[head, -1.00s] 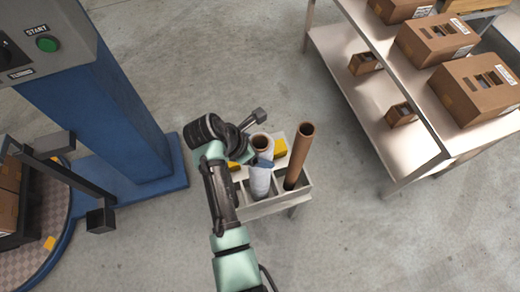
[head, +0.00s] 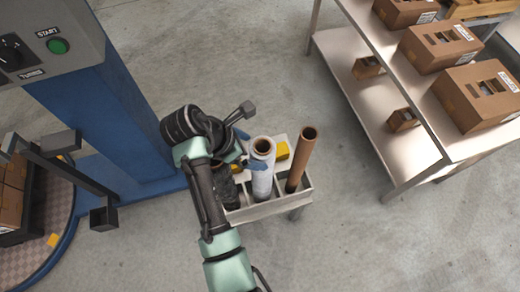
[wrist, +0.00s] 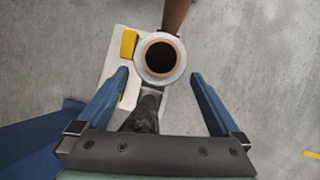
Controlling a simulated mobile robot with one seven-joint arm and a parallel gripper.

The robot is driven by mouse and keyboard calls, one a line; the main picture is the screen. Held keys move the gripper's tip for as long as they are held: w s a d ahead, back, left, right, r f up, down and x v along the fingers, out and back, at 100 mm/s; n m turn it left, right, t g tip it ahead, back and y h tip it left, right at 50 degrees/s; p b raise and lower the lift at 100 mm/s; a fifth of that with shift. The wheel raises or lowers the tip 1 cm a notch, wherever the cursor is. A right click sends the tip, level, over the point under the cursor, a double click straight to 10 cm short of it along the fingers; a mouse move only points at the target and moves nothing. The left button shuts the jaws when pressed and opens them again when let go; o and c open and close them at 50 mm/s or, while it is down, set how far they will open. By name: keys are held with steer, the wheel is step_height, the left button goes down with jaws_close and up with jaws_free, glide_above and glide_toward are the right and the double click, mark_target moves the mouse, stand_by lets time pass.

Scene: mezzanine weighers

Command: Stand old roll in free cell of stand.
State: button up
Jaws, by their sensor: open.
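The light grey stand (head: 270,208) is a small low table with open cells on top. A roll of pale, clear film on a brown core (head: 263,180) stands near upright in a middle cell; it also shows in the wrist view (wrist: 140,67). A bare brown tube (head: 302,155) leans in the right cell. A dark, crumpled-looking thing (head: 228,190) is at the left cell, partly hidden by my arm. My gripper (wrist: 158,78) is open, its blue fingers on either side of the film roll's near side. I cannot tell whether they touch it.
A yellow block (head: 282,151) lies on the stand behind the rolls. A blue machine column (head: 110,120) with a START button (head: 59,46) stands at left. A steel table (head: 425,110) with cartons is at right. Floor around the stand is clear.

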steer(key=w+a+r+m+t+y, duration=0.2)
steer(key=w+r+m+t, duration=0.25)
steer(key=r, duration=0.65)
steer(key=w+a+r+m+t+y, duration=0.1)
steer(key=w+r+m+t, duration=0.3)
steer(key=r, duration=0.7)
step_height(320, 180, up, 16)
steer(key=w+d+m+t+y, duration=0.1)
steer(key=w+m+t+y, duration=0.1)
steer(key=m+t, duration=0.3)
steer(key=s+d+r+m+t, duration=0.2)
steer(key=s+r+m+t, duration=0.3)
steer(key=r, duration=0.8)
steer(key=s+d+r+m+t, duration=0.2)
steer(key=s+r+m+t, duration=0.3)
steer(key=s+r, duration=0.6)
steer(key=shift+d+r+t, duration=0.4)
steer(key=shift+r+t, duration=0.05)
steer(key=shift+r, duration=0.5)
